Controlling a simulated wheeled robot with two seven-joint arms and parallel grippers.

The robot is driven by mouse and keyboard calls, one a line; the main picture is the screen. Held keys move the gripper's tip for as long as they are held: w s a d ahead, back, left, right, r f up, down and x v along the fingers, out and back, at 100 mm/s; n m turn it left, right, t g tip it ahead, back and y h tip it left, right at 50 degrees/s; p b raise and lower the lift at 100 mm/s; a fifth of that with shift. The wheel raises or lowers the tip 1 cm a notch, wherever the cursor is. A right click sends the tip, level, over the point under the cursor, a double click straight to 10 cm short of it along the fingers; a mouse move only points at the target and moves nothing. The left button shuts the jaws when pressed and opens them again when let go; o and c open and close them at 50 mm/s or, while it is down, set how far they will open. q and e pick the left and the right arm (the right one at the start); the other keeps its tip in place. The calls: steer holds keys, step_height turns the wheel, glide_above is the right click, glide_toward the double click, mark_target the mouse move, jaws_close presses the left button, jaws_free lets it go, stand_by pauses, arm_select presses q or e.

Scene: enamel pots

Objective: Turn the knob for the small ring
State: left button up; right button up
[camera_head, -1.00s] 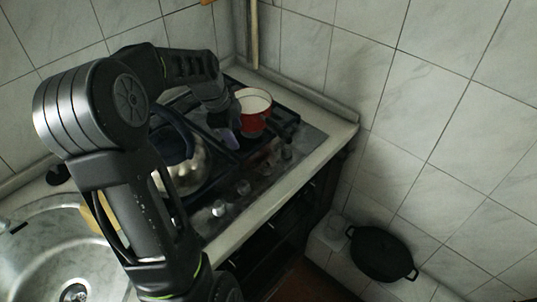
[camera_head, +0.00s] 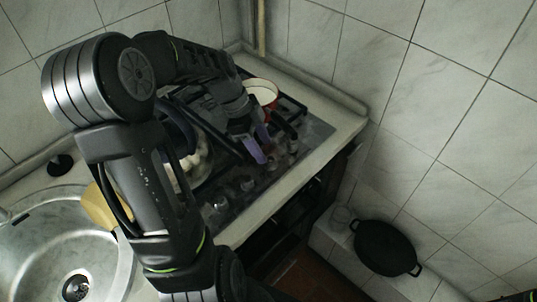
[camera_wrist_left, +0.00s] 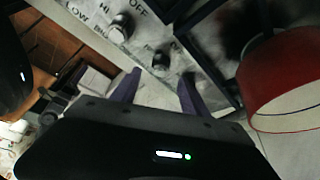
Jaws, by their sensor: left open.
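My left gripper (camera_head: 260,143) is open and empty above the front right part of the stove, its purple fingertips pointing down toward the knob row. In the left wrist view the two purple fingers (camera_wrist_left: 158,90) stand apart, and a dark knob (camera_wrist_left: 160,60) shows just beyond the gap between them. Another knob (camera_wrist_left: 120,28) stands farther along, near printed words including OFF and HI. In the head view knobs (camera_head: 248,183) line the stove's front edge. I cannot tell which one serves the small ring. My right gripper is out of view.
A red pot (camera_head: 263,89) with a white inside stands on the stove behind the gripper; it also shows in the wrist view (camera_wrist_left: 285,75). A metal pot (camera_head: 196,165) is partly hidden by my arm. A black pan (camera_head: 385,248) lies low at right.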

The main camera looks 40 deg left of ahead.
mark_target(269, 158)
arm_select(q)
steer(key=x, duration=0.5)
steer(key=shift+p, duration=0.35)
jaws_close()
